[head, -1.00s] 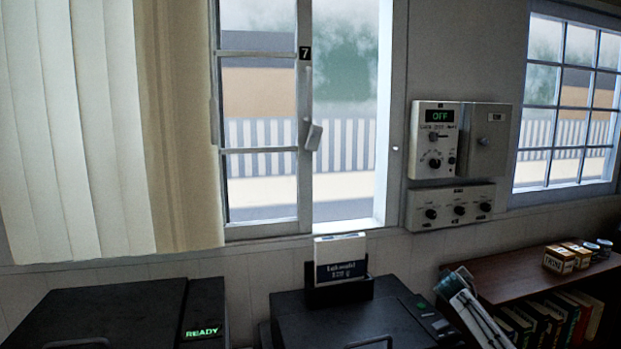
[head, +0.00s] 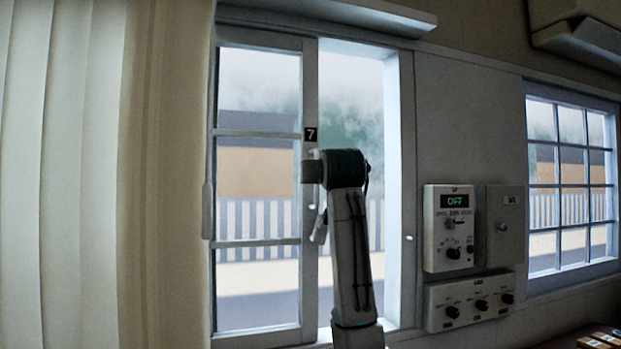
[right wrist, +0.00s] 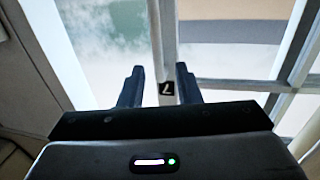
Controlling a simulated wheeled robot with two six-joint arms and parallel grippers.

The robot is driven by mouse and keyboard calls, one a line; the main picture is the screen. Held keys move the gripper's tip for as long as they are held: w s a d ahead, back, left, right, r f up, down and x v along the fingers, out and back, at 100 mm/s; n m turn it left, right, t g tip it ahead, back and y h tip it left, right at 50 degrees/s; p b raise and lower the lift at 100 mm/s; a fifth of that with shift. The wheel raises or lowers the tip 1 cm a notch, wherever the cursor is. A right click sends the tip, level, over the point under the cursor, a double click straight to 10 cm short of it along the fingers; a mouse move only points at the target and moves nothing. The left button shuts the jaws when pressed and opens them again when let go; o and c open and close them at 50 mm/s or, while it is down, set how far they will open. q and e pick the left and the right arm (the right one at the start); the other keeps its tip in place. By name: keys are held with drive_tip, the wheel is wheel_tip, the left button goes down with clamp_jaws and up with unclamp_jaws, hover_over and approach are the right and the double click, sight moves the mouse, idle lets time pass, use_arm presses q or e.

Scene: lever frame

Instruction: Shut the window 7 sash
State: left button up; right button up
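The window 7 sash (head: 308,270) is a white framed pane with crossbars, filling the left part of the window opening. Its black 7 label (head: 311,134) is on the right-hand stile. To the right of that stile is a stretch without crossbars, up to the white jamb (head: 400,190). A pale lever handle (head: 319,228) hangs on the stile, partly hidden by my right arm. My right gripper (head: 309,171) is at the stile just below the label. My left gripper is out of view.
A control panel (head: 449,228) reading OFF, a grey box (head: 506,226) and a knob strip (head: 470,300) are on the wall to the right. A pale curtain (head: 80,180) hangs at the left. A second, gridded window (head: 570,190) is at far right.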

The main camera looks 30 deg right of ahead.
drive_tip(key=p, duration=0.5)
hover_over(317, 202)
drive_tip(key=shift+w+d, duration=0.2)
drive_tip(key=shift+w, duration=0.1)
clamp_jaws()
